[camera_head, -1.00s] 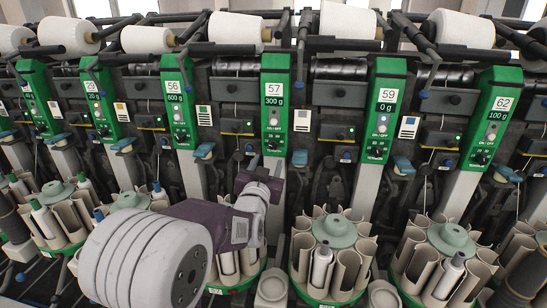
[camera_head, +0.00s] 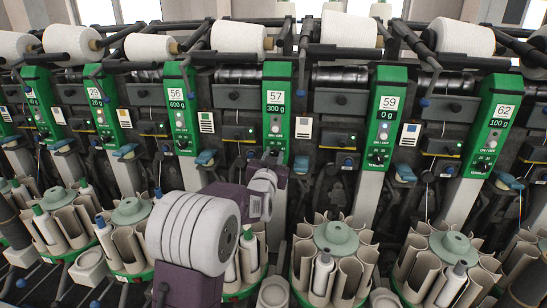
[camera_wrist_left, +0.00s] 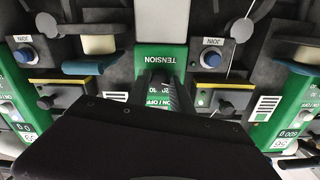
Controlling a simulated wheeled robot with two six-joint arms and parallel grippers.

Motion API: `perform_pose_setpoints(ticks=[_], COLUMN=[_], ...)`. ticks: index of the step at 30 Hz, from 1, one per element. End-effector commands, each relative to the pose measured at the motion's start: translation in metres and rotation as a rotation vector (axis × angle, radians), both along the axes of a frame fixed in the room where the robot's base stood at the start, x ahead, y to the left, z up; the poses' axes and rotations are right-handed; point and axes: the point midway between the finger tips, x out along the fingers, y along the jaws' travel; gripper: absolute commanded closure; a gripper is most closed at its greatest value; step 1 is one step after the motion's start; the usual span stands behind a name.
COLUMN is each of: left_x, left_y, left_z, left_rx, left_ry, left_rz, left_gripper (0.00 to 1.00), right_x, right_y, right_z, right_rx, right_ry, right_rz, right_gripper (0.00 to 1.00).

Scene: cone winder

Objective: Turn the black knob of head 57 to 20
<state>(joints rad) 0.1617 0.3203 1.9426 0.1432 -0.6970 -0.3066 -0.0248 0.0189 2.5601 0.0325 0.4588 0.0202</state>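The green panel of head 57 (camera_head: 276,100) stands in the middle of the head view, with a white label reading 57 and 300 g. Below it are the ON / OFF lights. Its black knob is hidden behind my left gripper (camera_head: 272,157), which is at the panel's lower end. In the left wrist view the panel (camera_wrist_left: 162,53) appears upside down, with TENSION at its top. The two dark fingers of my left gripper (camera_wrist_left: 158,82) lie over the knob's place, with ON / OFF text visible between them. I cannot tell whether they grip the knob. My right gripper is out of view.
Similar green panels stand on both sides, head 56 (camera_head: 181,105) left and head 59 (camera_head: 382,115) right. Blue levers (camera_head: 206,157) jut out between heads. Round bobbin magazines (camera_head: 335,237) stand below. White yarn cones (camera_head: 240,36) line the top.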

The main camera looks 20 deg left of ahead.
Motion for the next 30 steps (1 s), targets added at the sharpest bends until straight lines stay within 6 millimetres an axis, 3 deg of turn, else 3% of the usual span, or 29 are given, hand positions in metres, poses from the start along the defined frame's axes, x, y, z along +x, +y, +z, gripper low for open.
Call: perform_pose_setpoints(ticks=[1,2,3,14,30], left_x=[-0.0001,-0.0001,-0.0002,-0.0003,-0.0005], left_y=[0.0001,0.0001,0.0,0.0001,0.0008], left_z=[0.0001,0.0001,0.0001,-0.0003,0.0003], left_rx=[0.0,0.0,0.0,0.059,0.485], left_ry=[0.0,0.0,0.0,0.015,0.126], left_rz=[0.0,0.0,0.0,0.0,0.0], left_gripper=[0.9,0.99,1.0,1.0,1.0], right_x=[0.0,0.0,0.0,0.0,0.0], right_y=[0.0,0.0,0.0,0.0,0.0], right_z=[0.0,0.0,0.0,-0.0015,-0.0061], right_rx=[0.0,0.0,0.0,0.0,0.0], right_ry=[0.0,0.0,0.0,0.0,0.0], right_rz=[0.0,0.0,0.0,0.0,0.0], right_gripper=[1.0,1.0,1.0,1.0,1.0])
